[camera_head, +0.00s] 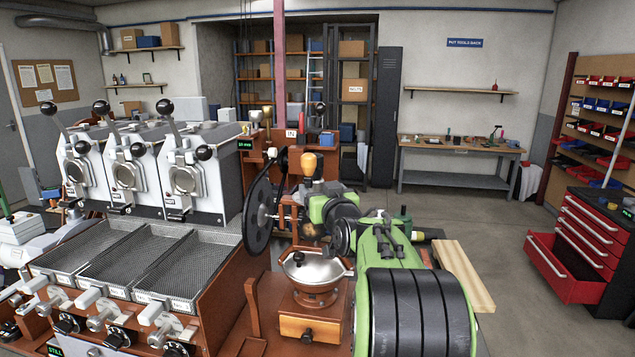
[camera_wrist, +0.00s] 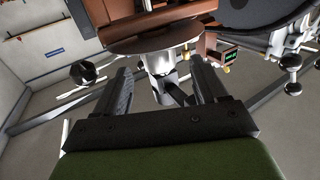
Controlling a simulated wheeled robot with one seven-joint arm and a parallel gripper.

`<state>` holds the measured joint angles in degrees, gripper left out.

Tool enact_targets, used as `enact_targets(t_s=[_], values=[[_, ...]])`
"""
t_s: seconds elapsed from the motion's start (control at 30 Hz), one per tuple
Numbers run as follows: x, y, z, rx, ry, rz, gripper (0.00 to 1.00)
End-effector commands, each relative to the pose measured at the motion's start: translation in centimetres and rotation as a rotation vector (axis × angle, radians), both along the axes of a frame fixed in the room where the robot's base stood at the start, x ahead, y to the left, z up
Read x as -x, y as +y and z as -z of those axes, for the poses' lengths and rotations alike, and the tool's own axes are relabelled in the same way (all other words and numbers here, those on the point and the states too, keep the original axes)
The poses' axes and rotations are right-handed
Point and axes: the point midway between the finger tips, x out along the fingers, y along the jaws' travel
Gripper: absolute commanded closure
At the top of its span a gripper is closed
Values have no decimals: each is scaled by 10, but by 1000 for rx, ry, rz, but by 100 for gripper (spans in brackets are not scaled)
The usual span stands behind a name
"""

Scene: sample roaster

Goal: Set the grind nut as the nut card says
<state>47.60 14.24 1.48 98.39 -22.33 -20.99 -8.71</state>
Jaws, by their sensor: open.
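In the wrist view my gripper (camera_wrist: 160,68) is open, its two dark fingers apart. A silver upright part (camera_wrist: 160,62) under a brown round disc (camera_wrist: 150,44) shows between and beyond the fingertips; I cannot tell whether it is the grind nut, or whether the fingers touch it. In the head view a grinder with a wooden drawer (camera_head: 311,329) and a domed metal lid (camera_head: 313,268) stands at centre.
A roaster with three white drum units (camera_head: 135,170) and mesh trays (camera_head: 125,265) fills the left. A large black wheel (camera_head: 258,215) stands close left of my arm. A wooden board (camera_head: 463,275) lies at right. A red cabinet (camera_head: 590,250) has its bottom drawer open. Floor between is clear.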

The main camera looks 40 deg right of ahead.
Motion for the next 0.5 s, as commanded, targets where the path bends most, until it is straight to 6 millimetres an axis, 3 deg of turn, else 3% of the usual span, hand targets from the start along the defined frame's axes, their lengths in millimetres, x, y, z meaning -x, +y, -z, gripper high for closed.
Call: enact_targets(t_s=[0.2,0.47,0.5], values=[[-25,-12,-1,0,0,0,28],[-26,-13,0,0,0,0,28],[-26,-13,0,0,0,0,34]])
